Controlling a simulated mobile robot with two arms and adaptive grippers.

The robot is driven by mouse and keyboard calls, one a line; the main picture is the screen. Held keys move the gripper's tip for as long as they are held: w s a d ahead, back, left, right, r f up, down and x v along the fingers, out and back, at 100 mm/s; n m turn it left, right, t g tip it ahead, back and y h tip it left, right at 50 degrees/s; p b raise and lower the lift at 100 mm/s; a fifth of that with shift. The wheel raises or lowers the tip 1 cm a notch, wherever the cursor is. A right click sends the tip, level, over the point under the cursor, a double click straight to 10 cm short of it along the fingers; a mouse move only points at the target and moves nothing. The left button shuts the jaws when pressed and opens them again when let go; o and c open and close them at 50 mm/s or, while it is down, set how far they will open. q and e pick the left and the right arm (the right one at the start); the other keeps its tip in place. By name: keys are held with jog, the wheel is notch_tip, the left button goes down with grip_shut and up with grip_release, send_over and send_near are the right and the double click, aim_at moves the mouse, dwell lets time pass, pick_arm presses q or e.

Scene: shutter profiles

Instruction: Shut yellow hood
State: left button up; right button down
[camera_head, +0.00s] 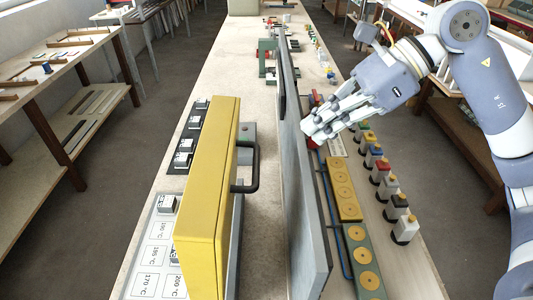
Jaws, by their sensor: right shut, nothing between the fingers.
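The yellow hood (207,180) stands upright on the long bench, left of the middle. It is a long, box-like cover with a black handle (254,168) on its right side. Whether it is hinged open or down on its base is hard to tell from this angle. My right gripper (308,134) is shut and empty. It is to the right of the hood, beyond the grey upright panel, with its fingers close to the panel's right side. It is apart from the hood and handle. My left gripper is out of view.
A tall grey panel (303,200) runs lengthwise along the bench (265,240), right of the hood. Right of it are a yellow block with round discs (342,188) and a row of coloured buttons (388,187). A plate with temperature labels (150,255) lies left of the hood.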

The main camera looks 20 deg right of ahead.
jog(key=shift+a+f, duration=0.2)
jog(key=shift+f, duration=0.3)
jog(key=p+x, duration=0.3)
jog(key=x, duration=0.5)
jog(key=shift+a+f, duration=0.2)
jog(key=shift+f, duration=0.05)
jog(key=shift+w+a, duration=0.1)
jog(key=shift+w, duration=0.15)
